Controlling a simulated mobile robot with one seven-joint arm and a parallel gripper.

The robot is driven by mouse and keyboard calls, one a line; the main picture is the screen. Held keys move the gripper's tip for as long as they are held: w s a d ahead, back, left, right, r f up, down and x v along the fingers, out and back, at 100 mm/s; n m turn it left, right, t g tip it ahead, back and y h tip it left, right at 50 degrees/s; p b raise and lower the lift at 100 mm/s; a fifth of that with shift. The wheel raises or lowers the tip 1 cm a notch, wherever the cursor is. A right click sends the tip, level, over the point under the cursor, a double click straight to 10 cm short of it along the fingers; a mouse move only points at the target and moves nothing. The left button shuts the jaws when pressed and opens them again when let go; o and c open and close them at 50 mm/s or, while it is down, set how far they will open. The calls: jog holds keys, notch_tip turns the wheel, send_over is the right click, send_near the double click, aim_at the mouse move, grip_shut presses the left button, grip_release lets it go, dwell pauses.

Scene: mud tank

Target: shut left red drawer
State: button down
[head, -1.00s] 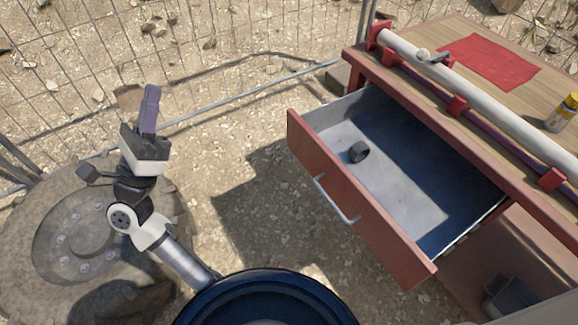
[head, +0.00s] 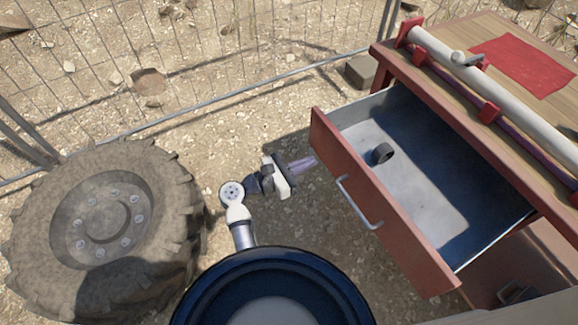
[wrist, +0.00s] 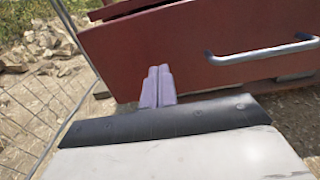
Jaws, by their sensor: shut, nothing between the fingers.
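The red drawer (head: 385,205) is pulled well out of the workbench, with a silver bar handle (head: 358,202) on its front. A small dark ring-shaped object (head: 382,153) lies inside it. My gripper (head: 312,161) is shut and empty, its purple fingers pointing right at the drawer front near its far-left end. In the wrist view the shut fingertips (wrist: 158,70) stand before the red front (wrist: 180,50), left of the handle (wrist: 262,52). I cannot tell whether they touch it.
The workbench (head: 405,75) has a wooden top with a white pipe (head: 470,72) and a red cloth (head: 522,62). A large muddy tyre (head: 105,235) lies at left. A wire fence (head: 200,60) runs behind. A grey block (head: 362,72) sits by the bench leg.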

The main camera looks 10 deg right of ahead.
aim_at(333, 151)
jog(key=shift+p+x, duration=0.7)
jog(key=shift+x, duration=2)
jog(key=b+x, duration=0.7)
jog(key=x, duration=2.2)
jog(key=shift+f, duration=0.2)
jog(key=shift+w+d, duration=0.2)
jog(key=shift+d, duration=0.3)
jog(key=shift+r, duration=0.3)
jog(key=shift+d+r, duration=0.1)
jog(key=shift+d, duration=0.05)
